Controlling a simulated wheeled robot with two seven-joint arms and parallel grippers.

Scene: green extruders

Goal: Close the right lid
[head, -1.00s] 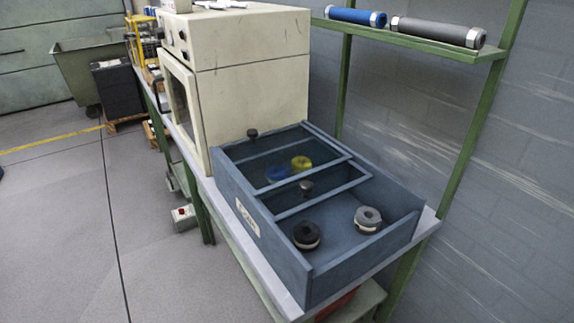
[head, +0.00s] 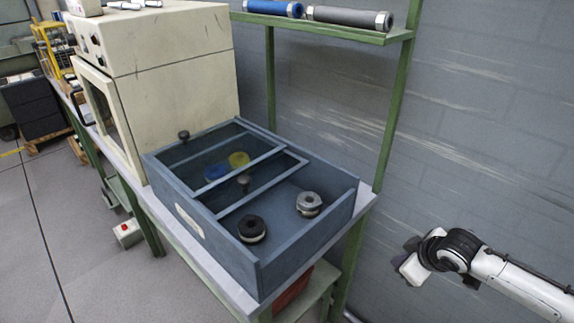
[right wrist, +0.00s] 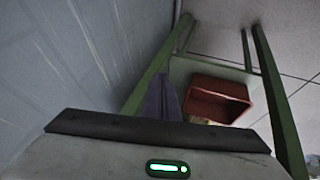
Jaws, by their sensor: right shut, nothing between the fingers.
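A blue box (head: 263,267) sits on the bench, with two framed see-through lids over its back and middle part. One lid's knob (head: 184,134) is near the back; the nearer lid (head: 268,180) has its own dark knob (head: 244,180). The front right part of the box is uncovered, showing a black spool (head: 251,228) and a grey spool (head: 309,204). Blue and yellow spools show through the lid glass. My right gripper (head: 411,270) is shut and empty, right of the box and apart from it. My left gripper is out of view.
A cream machine (head: 185,90) stands behind the box. A green shelf (head: 335,33) with blue and grey rollers is above, its post (head: 395,120) rising by the wall. A red-brown bin (right wrist: 217,100) is under the bench. The space above the box is clear.

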